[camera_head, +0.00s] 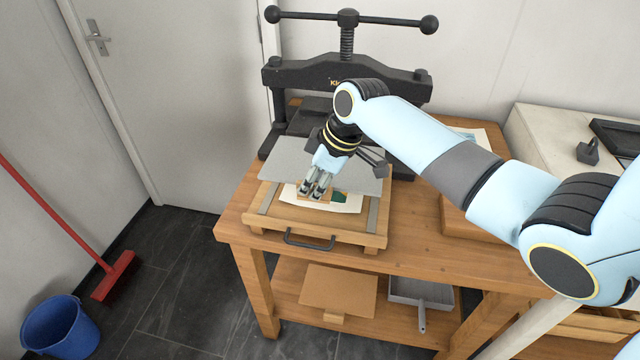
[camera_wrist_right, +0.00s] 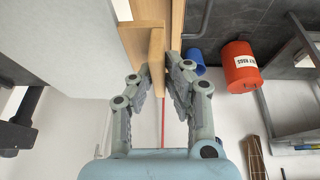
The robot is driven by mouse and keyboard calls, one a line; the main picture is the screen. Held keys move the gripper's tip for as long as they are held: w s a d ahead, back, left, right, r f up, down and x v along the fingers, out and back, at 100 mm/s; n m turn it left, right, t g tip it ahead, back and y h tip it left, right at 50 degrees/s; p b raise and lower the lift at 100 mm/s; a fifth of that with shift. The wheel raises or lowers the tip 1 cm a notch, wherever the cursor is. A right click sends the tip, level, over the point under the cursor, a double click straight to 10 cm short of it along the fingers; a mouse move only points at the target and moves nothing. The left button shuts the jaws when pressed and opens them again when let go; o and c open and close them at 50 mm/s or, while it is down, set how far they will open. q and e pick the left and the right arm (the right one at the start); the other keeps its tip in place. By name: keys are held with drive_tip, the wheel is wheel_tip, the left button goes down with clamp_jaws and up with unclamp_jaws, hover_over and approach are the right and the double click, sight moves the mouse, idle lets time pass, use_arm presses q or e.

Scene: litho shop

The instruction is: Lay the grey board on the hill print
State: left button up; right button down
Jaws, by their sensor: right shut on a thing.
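The grey board (camera_head: 285,160) is a flat light-grey sheet in the head view, above the wooden press bed. It also fills the upper left of the right wrist view (camera_wrist_right: 65,40). My right gripper (camera_head: 314,190) is at its front edge, shut on its small wooden grip, which shows between the fingertips in the wrist view (camera_wrist_right: 157,58). The hill print (camera_head: 342,198), white-edged with green and orange, lies on the bed, its rear part hidden by the board and gripper. I cannot tell whether the board touches it. My left gripper is out of view.
The black press (camera_head: 345,72) stands behind the bed (camera_head: 290,225), which has a dark front handle (camera_head: 310,242). A brown board (camera_head: 338,290) and a grey tray (camera_head: 420,292) are on the lower shelf. A blue bucket (camera_head: 60,328) and red broom (camera_head: 113,277) are at left.

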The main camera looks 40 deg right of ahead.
sight(318, 202)
wheel_tip(318, 202, down, 4)
drive_tip(key=b, duration=0.4)
drive_tip(key=shift+f, duration=0.1)
drive_tip(key=shift+f+b, duration=0.45)
drive_tip(key=shift+f, duration=0.9)
drive_tip(key=c, duration=1.3)
unclamp_jaws()
drive_tip(key=shift+o, duration=0.2)
